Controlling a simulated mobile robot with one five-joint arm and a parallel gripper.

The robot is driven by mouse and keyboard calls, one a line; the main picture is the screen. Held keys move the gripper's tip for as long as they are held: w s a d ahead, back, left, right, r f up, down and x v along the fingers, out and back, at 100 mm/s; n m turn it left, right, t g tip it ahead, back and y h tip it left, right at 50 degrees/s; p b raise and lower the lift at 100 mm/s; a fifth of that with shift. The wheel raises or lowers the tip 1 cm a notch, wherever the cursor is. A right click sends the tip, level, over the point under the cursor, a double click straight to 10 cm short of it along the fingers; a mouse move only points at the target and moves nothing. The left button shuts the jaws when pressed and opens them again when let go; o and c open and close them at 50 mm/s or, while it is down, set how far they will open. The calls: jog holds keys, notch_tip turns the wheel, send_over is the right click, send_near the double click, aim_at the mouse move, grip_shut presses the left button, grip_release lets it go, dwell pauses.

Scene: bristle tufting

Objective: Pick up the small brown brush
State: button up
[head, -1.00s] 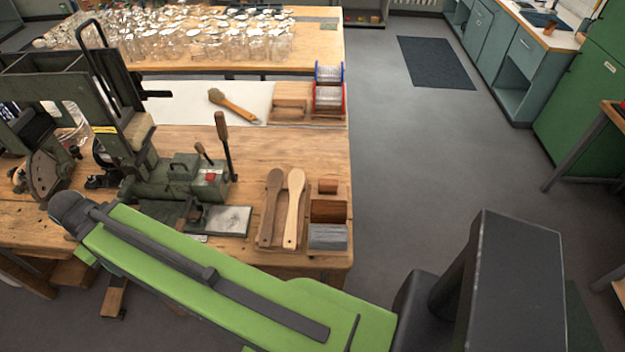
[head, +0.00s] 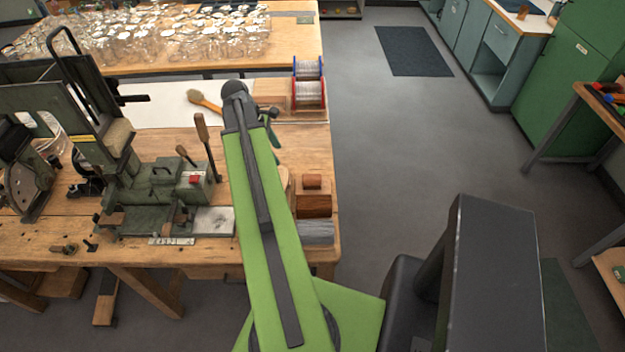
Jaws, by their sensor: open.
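The small brown brush (head: 207,103) lies on the white sheet on the far part of the workbench, just left of my arm's raised elbow. Its pale bristle head points to the left and its brown handle runs right toward my arm, which hides the handle's end. My green arm reaches up the picture over the bench's right part. Dark and green parts of the arm show just right of the elbow, but I cannot make out any gripper fingers. My gripper is hidden behind the arm.
A green machine with upright levers (head: 165,185) stands left of my arm. Wire spools (head: 309,93) stand to the right of the brush. A wooden block (head: 313,206) sits near the bench's right edge. Many glass jars (head: 150,35) fill the table behind.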

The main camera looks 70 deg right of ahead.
send_near(311, 176)
jog(key=b+x, duration=0.3)
jog(key=b, duration=0.2)
jog(key=b+x, duration=0.2)
jog(key=b, duration=0.4)
jog(key=shift+w+a+f, duration=0.1)
jog(key=shift+f, duration=0.4)
jog(key=shift+f+b, duration=0.15)
jog(key=shift+b, duration=0.15)
jog(key=shift+s, duration=0.2)
jog(key=b+x, duration=0.4)
jog(key=x, duration=0.1)
jog(key=shift+b, duration=0.4)
jog(key=shift+c, duration=0.3)
grip_shut()
